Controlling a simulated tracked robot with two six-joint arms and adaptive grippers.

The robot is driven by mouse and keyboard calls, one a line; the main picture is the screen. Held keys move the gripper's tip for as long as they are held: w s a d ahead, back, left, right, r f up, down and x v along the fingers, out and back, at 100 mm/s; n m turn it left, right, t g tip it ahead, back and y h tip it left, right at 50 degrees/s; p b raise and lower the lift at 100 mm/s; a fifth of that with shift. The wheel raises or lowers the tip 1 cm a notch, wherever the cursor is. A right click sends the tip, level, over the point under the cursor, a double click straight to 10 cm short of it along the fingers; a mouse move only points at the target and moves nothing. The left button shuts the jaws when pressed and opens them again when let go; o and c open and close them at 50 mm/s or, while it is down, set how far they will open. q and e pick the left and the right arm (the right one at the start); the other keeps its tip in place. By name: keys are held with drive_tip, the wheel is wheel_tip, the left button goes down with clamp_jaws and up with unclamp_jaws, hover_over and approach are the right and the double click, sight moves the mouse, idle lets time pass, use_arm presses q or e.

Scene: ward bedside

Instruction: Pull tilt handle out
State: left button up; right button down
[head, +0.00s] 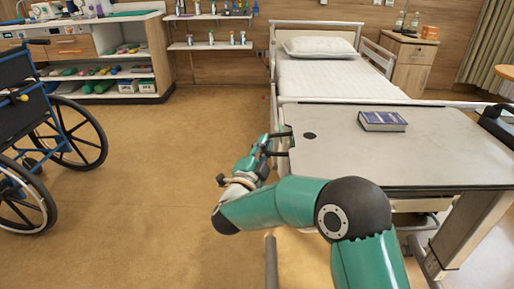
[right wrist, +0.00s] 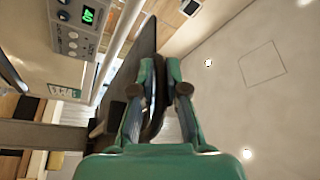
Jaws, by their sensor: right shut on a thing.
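The overbed table (head: 345,155) has a pale grey top and stands across the near end of the bed. My right gripper (head: 284,143) is at the table's left edge, its arm reaching in from the bottom right. In the right wrist view the two green fingers of this gripper (right wrist: 158,88) are shut on a dark, narrow piece between them, which I take for the tilt handle (right wrist: 155,123). The fingers hide much of it, so how far out it stands cannot be told. In the head view the handle cannot be made out. My left gripper is out of view.
A blue book (head: 382,121) lies on the table top. The bed (head: 335,78) is behind the table. A wheelchair (head: 45,140) stands at the left. The brown floor (head: 150,170) between wheelchair and table is clear.

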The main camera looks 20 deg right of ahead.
drive_tip(key=shift+w+a, duration=0.1)
drive_tip(key=shift+a, duration=0.2)
drive_tip(key=c, duration=1.2)
unclamp_jaws()
drive_tip(key=v, duration=1.2)
drive_tip(key=shift+d+f, duration=0.1)
